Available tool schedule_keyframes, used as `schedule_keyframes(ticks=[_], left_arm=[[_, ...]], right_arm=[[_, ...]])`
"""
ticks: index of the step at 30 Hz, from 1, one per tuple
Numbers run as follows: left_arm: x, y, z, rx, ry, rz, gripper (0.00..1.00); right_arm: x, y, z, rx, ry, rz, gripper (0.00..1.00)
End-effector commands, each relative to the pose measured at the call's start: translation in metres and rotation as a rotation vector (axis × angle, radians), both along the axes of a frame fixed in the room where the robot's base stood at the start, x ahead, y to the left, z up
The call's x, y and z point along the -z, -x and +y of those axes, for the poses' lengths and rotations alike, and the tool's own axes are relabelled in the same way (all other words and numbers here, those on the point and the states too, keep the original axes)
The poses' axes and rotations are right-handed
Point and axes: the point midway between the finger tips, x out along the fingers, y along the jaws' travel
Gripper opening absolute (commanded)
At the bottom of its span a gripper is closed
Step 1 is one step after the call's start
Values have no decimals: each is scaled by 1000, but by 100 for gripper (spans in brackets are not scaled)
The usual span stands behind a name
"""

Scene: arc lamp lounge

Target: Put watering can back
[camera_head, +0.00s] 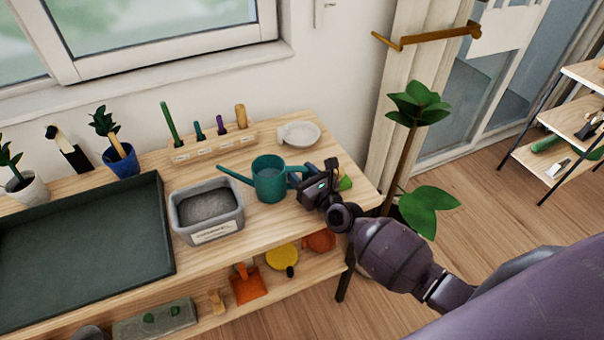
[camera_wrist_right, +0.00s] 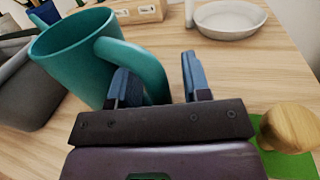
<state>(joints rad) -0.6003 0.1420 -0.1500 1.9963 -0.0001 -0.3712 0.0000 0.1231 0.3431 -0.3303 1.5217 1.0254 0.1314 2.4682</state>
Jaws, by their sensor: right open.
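The teal watering can (camera_head: 270,180) stands upright on the wooden table top, its spout pointing left toward the grey bin. In the right wrist view the can (camera_wrist_right: 75,55) fills the upper left, with its curved handle facing my gripper. My right gripper (camera_head: 301,176) is at the handle side of the can. Its blue fingers are open, and the handle's outer curve shows between them in the right wrist view (camera_wrist_right: 160,80), closer to the left finger. I cannot tell whether they touch. My left gripper is not in view.
A grey labelled bin (camera_head: 207,212) stands left of the can, beside a large dark tray (camera_head: 80,250). A white dish (camera_head: 299,134) and a wooden tool holder (camera_head: 212,143) are behind. A wooden knob (camera_wrist_right: 290,128) on something green is right of my gripper. A tall plant (camera_head: 408,140) stands beyond the table's right end.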

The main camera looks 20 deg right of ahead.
Motion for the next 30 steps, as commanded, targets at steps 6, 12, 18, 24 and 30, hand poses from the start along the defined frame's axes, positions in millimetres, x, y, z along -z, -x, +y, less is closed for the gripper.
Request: schedule_keyframes(ticks=[6, 12, 18, 24, 30], left_arm=[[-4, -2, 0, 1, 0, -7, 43], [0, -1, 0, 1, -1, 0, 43], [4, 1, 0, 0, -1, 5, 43], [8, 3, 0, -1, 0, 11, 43], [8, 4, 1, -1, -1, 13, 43]], right_arm=[[-2, 14, -4, 1, 0, 2, 44], [-1, 51, -13, 1, 1, 3, 44], [0, 87, -22, -1, 1, 4, 44], [-1, 109, -28, 0, 1, 2, 44], [-2, 117, -29, 0, 0, 0, 44]])
